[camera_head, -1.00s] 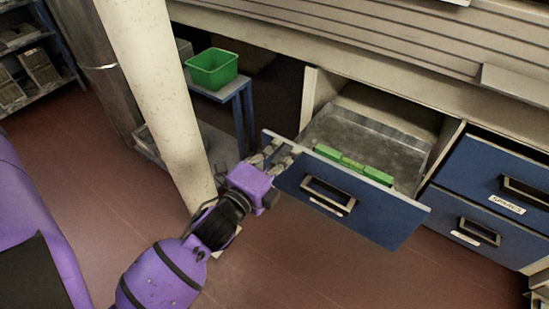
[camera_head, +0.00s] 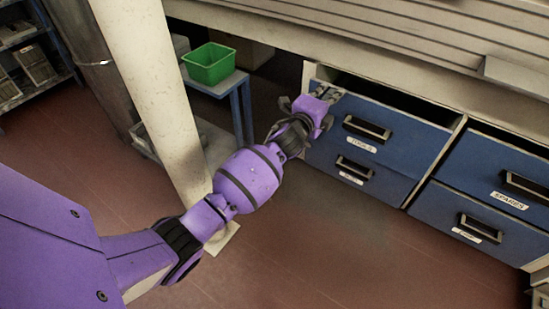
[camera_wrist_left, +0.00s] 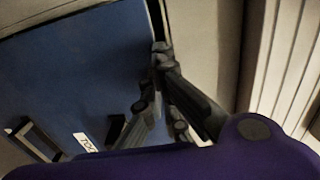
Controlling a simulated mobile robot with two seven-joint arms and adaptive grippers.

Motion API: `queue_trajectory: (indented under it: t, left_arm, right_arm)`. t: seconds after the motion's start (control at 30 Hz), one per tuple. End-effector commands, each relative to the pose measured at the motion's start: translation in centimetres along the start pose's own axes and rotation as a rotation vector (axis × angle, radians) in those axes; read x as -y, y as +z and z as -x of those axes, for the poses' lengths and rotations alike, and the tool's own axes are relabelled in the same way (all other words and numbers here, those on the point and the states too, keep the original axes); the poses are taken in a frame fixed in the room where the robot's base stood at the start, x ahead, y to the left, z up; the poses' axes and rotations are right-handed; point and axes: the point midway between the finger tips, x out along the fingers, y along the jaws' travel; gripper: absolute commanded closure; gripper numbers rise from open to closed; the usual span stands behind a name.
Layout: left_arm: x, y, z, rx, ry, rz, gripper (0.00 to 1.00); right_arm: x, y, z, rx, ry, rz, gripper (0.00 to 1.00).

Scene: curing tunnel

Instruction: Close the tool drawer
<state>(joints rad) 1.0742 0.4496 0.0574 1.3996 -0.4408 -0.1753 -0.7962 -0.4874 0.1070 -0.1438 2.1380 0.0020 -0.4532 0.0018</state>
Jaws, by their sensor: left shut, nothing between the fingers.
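The tool drawer (camera_head: 405,147) is blue, with a dark handle and a white label. Its front looks about flush with the cabinet, and its inside is hidden. A dark gap shows above the front. My left gripper (camera_head: 330,92) is shut and empty at the drawer's upper left corner. In the left wrist view, the shut fingers (camera_wrist_left: 160,60) are at the edge of the blue drawer front (camera_wrist_left: 85,60); I cannot tell whether they touch it. The handle (camera_wrist_left: 35,140) shows at lower left there. My right gripper is not in view.
A second blue drawer (camera_head: 340,170) is below, and a drawer labelled SPARES (camera_head: 490,175) is to the right. A pale post (camera_head: 155,90) stands left of the cabinet. A green bin (camera_head: 209,64) sits on a blue-legged table. The floor in front is clear.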

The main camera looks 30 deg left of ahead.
Motion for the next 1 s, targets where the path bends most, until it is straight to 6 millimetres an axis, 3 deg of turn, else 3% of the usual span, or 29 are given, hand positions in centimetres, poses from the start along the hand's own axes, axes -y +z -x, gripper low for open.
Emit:
queue_trajectory:
  t: [0.1,0.3,1.0]
  left_arm:
    - [-0.3,0.0,-2.0,0.0,0.002,0.0,1.0]
    - [-0.1,0.0,-3.9,0.0,0.001,0.0,1.0]
    - [0.4,0.2,-4.4,0.0,-0.004,0.0,1.0]
  right_arm:
    - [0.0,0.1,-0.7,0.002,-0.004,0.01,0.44]
    - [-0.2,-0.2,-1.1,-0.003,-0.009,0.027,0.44]
    - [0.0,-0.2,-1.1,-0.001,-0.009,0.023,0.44]
